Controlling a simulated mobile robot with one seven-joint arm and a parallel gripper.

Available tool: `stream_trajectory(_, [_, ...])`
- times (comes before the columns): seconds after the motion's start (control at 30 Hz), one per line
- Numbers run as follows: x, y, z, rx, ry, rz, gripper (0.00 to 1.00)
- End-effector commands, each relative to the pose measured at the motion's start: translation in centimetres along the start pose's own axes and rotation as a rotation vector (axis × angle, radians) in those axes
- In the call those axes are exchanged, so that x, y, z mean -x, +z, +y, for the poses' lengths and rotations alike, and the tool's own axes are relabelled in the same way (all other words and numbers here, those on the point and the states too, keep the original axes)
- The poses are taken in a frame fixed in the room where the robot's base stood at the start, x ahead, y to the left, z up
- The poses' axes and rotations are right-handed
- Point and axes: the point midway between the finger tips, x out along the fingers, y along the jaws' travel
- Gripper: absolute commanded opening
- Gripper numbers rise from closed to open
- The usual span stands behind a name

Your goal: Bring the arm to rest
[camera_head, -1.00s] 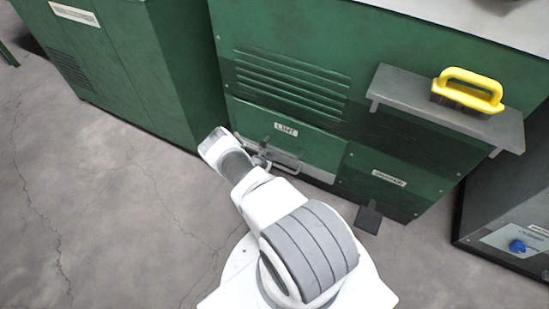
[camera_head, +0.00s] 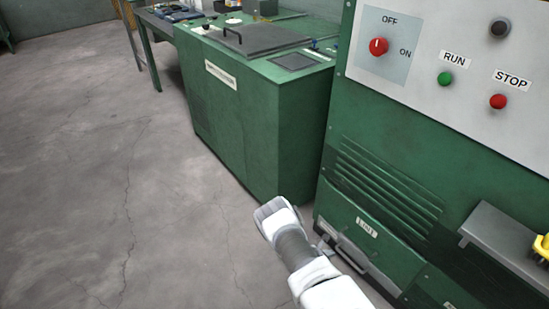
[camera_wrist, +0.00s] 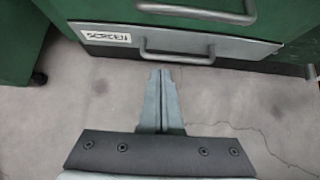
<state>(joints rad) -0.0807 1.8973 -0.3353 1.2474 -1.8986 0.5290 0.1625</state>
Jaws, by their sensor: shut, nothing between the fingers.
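My arm (camera_head: 292,246) reaches up from the bottom of the head view, white with a grey joint, bent in front of the green machine. My gripper (camera_wrist: 160,72) shows in the wrist view with its two grey fingers together and nothing between them. The fingertips point at a grey drawer front (camera_wrist: 225,44) labelled SCREEN, just below its bar handle (camera_wrist: 176,56) in the picture. Whether they touch it I cannot tell. In the head view the gripper is mostly hidden or too small to make out near the LINT drawer (camera_head: 366,228).
The green machine has a control panel (camera_head: 440,60) with a red knob and RUN and STOP buttons. A shelf (camera_head: 500,240) with a yellow-handled brush (camera_head: 543,246) juts out at right. A green cabinet (camera_head: 245,125) stands behind the arm. Open concrete floor (camera_head: 90,170) lies left.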

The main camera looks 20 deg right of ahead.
Motion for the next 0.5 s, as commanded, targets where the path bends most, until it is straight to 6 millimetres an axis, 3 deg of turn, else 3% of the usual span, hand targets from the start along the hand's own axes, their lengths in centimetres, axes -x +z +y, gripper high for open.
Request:
stream_trajectory(0.13, [0.1, 0.3, 0.3, -0.009, 0.000, -0.003, 0.00])
stream_trajectory(0.23, [0.9, 2.0, 1.5, -0.056, -0.002, -0.015, 0.00])
stream_trajectory(0.5, [6.4, 11.5, 6.7, -0.340, -0.034, -0.069, 0.00])
